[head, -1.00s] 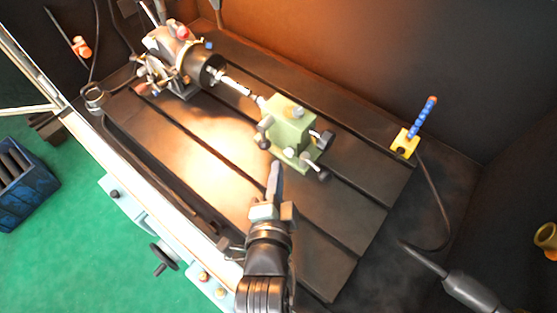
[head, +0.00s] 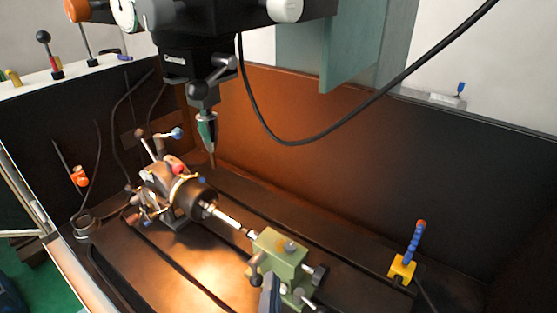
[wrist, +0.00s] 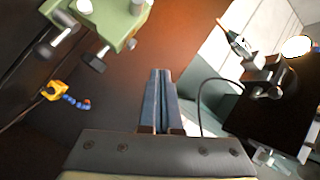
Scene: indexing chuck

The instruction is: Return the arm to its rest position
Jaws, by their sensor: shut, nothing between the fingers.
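My gripper (wrist: 161,75) shows in the wrist view with its two long fingers together, nothing between them. In the head view only the tip of my gripper (head: 270,292) shows at the bottom edge, in front of the green tailstock. The rest of my arm is out of that view. The green tailstock (head: 279,251) stands on the machine table, and it also shows at the top left of the wrist view (wrist: 118,22). The indexing chuck (head: 193,199) stands to its left, with a thin bright workpiece (head: 226,218) reaching toward the tailstock.
The spindle head with its pointed tool (head: 207,130) hangs behind the chuck. A black cable (head: 290,143) loops across the back. A yellow-based blue coolant nozzle (head: 403,268) stands on the right. Dark walls (head: 330,150) close the back and right sides.

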